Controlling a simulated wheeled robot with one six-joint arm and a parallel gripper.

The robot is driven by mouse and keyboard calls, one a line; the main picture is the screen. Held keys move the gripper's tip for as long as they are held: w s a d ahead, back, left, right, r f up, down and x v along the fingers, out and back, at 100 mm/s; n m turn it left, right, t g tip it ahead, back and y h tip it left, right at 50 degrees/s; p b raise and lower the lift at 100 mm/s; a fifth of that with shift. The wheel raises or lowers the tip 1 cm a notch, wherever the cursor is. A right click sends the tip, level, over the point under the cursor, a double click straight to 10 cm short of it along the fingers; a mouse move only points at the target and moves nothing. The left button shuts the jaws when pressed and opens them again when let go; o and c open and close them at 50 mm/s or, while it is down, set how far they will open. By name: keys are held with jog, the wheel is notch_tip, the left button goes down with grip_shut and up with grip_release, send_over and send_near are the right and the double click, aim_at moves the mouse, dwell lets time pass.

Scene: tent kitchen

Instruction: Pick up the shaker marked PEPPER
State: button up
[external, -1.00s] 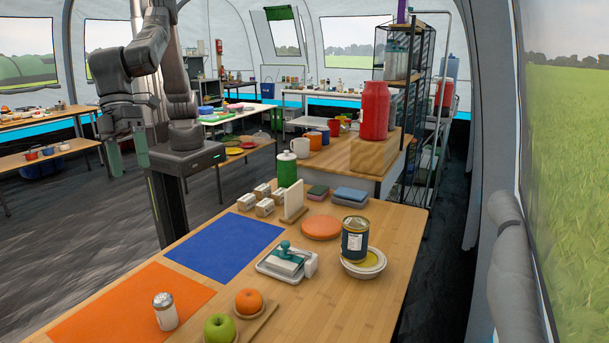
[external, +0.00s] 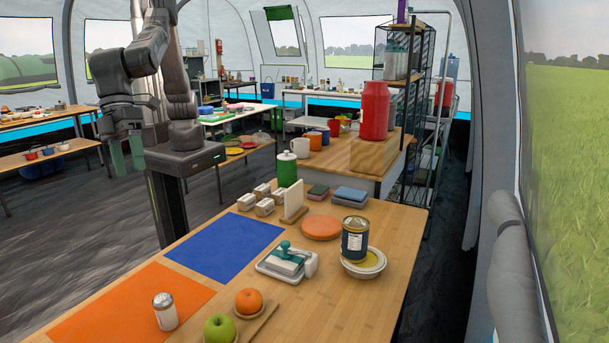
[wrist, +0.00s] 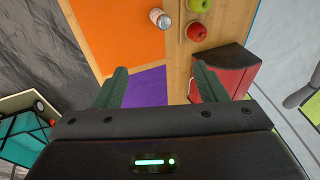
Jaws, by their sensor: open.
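A small shaker (external: 165,311) with a silver cap and pale body stands upright on the orange mat (external: 110,310) at the near end of the table in the external view. Its marking is too small to read. In the wrist view a shaker (wrist: 159,19) shows near the top, at the edge of an orange mat (wrist: 118,28); its marking cannot be read either. My gripper (external: 128,152) is at the left of the external view, beyond the table and well away from the shaker. In the wrist view the jaws (wrist: 161,82) are apart, with nothing between them.
A green apple (external: 218,328) and an orange fruit (external: 248,302) stand right of the shaker. A blue mat (external: 222,247), butter dish (external: 285,262) and tin (external: 354,240) are farther along the table. The wrist view shows red fruit (wrist: 197,31) and a red box (wrist: 236,72).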

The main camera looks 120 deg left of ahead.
aim_at(165, 308)
jog(key=w+d+f+n+b, duration=0.1)
jog(key=w+f+n+b, duration=0.2)
jog(key=f, duration=0.5)
jog(key=w+d+f+n+b, duration=0.2)
jog(key=w+f+n+b, duration=0.2)
jog(key=f, duration=0.4)
jog(key=w+d+f+n+b, duration=0.2)
jog(key=w+f+n+b, duration=0.1)
jog(key=f, duration=0.5)
jog(key=shift+w+d+f+n+b, duration=0.15)
jog(key=shift+f+n+b, duration=0.3)
jog(key=shift+b, duration=0.3)
jog(key=shift+s+p+x, duration=0.15)
jog(key=shift+p+x, duration=0.15)
jog(key=shift+x, duration=1.15)
jog(key=shift+s+p+x, duration=0.2)
jog(key=shift+p+x, duration=0.05)
jog(key=shift+x, duration=1.25)
jog(key=shift+d, duration=0.15)
jog(key=c, duration=1)
jog(key=shift+c, duration=0.6)
